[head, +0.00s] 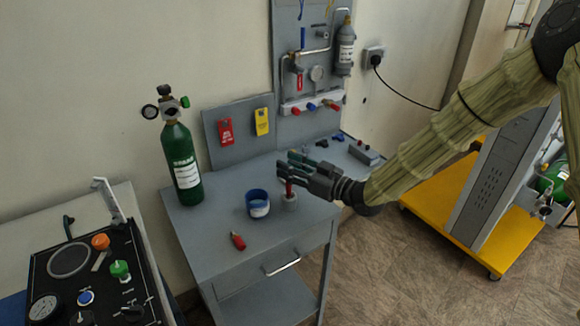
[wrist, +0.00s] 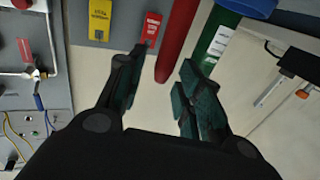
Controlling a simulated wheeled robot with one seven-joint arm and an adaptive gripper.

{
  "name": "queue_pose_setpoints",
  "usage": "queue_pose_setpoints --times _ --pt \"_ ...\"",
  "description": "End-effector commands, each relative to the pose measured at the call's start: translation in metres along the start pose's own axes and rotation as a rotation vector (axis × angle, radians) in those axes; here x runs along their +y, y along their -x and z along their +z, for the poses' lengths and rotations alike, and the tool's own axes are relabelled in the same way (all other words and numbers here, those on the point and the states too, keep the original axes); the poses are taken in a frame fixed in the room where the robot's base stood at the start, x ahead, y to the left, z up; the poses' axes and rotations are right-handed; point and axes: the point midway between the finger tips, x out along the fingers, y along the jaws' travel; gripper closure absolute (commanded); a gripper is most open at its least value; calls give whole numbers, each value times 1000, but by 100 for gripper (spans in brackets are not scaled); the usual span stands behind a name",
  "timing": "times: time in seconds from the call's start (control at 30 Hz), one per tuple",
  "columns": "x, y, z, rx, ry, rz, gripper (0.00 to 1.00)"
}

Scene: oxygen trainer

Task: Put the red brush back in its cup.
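A slim red rod, seemingly the brush handle (head: 289,187), shows upright just below my gripper (head: 294,168), above or in a small grey cup (head: 290,201) on the grey bench. In the wrist view the red handle (wrist: 179,38) comes down from the top edge, and its end lies between my fingertips (wrist: 163,62). The fingers are apart, with no clear contact on it. A blue cup with a white label (head: 258,207) stands left of the grey cup; its blue rim (wrist: 250,6) shows in the wrist view. The brush's lower end is hidden.
A short red item (head: 238,241) lies at the bench's front. A green oxygen cylinder (head: 181,160) stands at the back left. Red (head: 226,132) and yellow (head: 262,121) tags hang on the back panel. Small parts lie at the bench's right rear. The bench's front left is mostly clear.

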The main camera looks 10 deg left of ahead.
Motion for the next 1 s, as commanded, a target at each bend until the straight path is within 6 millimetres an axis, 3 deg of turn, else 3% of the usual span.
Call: queue_pose_setpoints --times 0.6,0.8,1.0 --pt "1 101 1 0 -1 2 65" --pt "0 115 1 0 -1 0 65" --pt "0 117 1 0 0 0 65"
